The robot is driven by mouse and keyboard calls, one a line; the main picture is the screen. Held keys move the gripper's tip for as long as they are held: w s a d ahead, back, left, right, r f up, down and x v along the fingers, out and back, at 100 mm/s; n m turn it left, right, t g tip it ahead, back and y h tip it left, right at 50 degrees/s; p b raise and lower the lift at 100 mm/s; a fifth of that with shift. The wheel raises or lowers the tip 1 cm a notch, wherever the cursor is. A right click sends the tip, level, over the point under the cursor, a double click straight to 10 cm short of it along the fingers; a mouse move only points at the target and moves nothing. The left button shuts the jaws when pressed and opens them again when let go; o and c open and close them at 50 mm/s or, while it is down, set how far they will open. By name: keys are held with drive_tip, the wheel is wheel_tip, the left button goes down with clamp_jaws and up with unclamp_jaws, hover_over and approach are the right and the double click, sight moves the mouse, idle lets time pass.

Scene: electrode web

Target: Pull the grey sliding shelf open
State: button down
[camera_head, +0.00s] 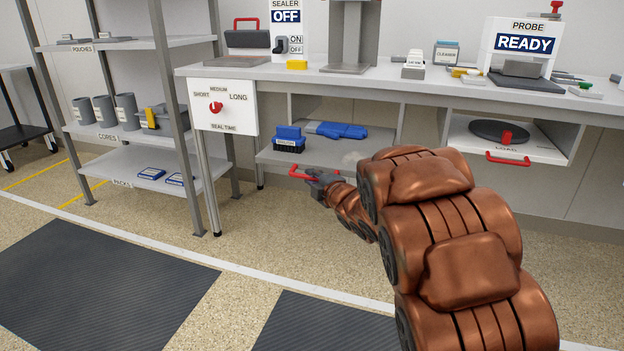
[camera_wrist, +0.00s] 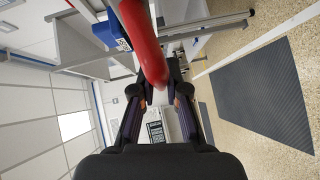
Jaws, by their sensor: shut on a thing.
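The grey sliding shelf (camera_head: 270,155) is under the long bench, left of centre in the head view. My arm hides the right part of the shelf front.
A second pull-out with a red handle (camera_head: 508,159) and a dark disc (camera_head: 499,131) is at the right. A storage rack (camera_head: 175,95) and the bench leg (camera_head: 208,190) stand left. The floor before the shelf (camera_head: 265,235) is clear.

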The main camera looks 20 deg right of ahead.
drive_tip(key=shift+a, duration=0.1)
drive_tip(key=c, duration=1.2)
unclamp_jaws()
drive_tip(key=shift+v, duration=6)
